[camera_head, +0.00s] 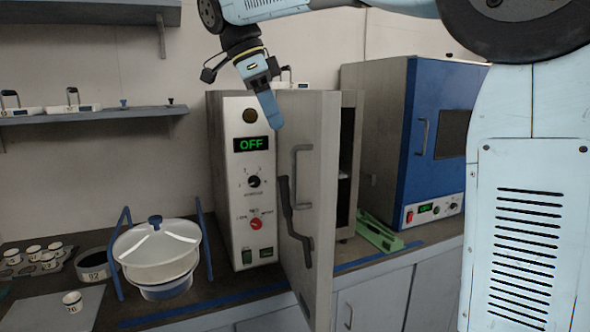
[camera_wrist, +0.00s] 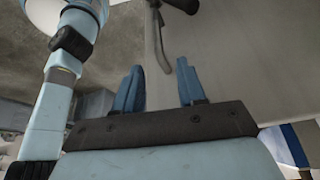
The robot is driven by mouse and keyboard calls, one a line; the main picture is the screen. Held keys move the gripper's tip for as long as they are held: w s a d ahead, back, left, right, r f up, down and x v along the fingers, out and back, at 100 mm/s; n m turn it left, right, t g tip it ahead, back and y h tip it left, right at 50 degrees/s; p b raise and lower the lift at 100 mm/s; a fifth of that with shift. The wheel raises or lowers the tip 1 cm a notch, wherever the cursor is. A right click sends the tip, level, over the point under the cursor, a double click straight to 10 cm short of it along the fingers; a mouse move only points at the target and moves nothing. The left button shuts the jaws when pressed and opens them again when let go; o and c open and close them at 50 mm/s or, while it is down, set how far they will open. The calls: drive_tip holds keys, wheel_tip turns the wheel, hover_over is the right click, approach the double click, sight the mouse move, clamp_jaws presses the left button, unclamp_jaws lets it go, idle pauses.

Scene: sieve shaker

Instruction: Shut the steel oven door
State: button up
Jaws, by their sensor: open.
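The steel oven (camera_head: 220,150) stands on the bench, with a control panel showing a green OFF display. Its grey door (camera_head: 322,200) stands open, swung out toward me from the right of the panel, with the dark cavity showing behind it. The door bears a grey loop handle (camera_head: 296,165) and a black lever (camera_head: 290,205). My gripper (camera_head: 270,112) is at the top of the oven, in front of the upper panel, left of the door's top edge. In the wrist view my gripper (camera_wrist: 160,72) is open and empty, with a pale surface beyond; contact cannot be told.
A blue-fronted oven (camera_head: 430,130) stands to the right. A green tool (camera_head: 380,235) lies on the bench between the ovens. A white sieve bowl with blue posts (camera_head: 155,250) and several small cups (camera_head: 40,258) stand to the left. Shelves (camera_head: 90,115) hang on the wall.

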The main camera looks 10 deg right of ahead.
hover_over(297, 205)
wheel_tip(297, 205, down, 12)
drive_tip(key=shift+r, duration=0.25)
drive_tip(key=shift+a, duration=0.1)
clamp_jaws()
idle(0.5)
